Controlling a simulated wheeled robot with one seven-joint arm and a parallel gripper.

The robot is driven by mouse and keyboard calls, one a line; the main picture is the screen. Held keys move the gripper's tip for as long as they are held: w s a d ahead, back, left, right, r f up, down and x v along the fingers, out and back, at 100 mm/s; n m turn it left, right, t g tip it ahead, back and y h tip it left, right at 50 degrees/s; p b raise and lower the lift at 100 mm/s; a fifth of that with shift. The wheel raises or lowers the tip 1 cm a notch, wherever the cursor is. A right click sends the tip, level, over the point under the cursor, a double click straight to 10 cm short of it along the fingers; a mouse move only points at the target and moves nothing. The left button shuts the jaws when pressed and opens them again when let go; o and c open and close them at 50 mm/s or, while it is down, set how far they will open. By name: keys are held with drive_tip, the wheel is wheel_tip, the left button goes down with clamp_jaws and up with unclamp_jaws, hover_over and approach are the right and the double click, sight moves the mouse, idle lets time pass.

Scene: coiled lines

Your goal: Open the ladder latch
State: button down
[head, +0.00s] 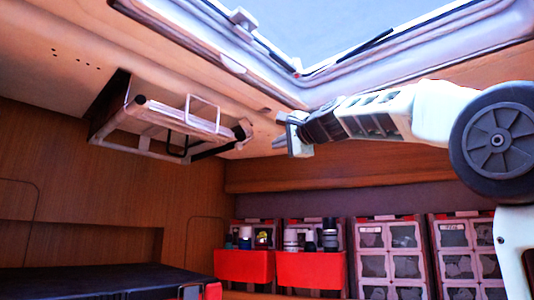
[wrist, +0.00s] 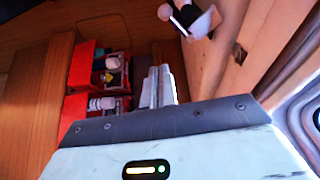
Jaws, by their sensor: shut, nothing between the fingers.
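The folded ladder (head: 165,120) is held against the sloped ceiling at the left of the head view, with pale rails and a white wire loop. A small dark and white fitting (head: 243,130) is at its right end; it may be the latch, but I cannot tell for sure. A white and black piece (wrist: 190,18) at the top of the wrist view may be the same fitting. My gripper (head: 281,131) is just right of that fitting, apart from it, below the skylight edge. Its fingers also show in the wrist view (wrist: 158,86); they are shut and empty.
The open skylight frame (head: 300,85) is above my gripper. Red bins (head: 245,266) holding bottles and jars stand below, with clear-fronted drawers (head: 390,255) to their right. A dark-topped surface (head: 100,280) is at lower left. The air between ladder and bins is clear.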

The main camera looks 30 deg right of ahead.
drive_tip(key=shift+s, duration=0.4)
idle(0.3)
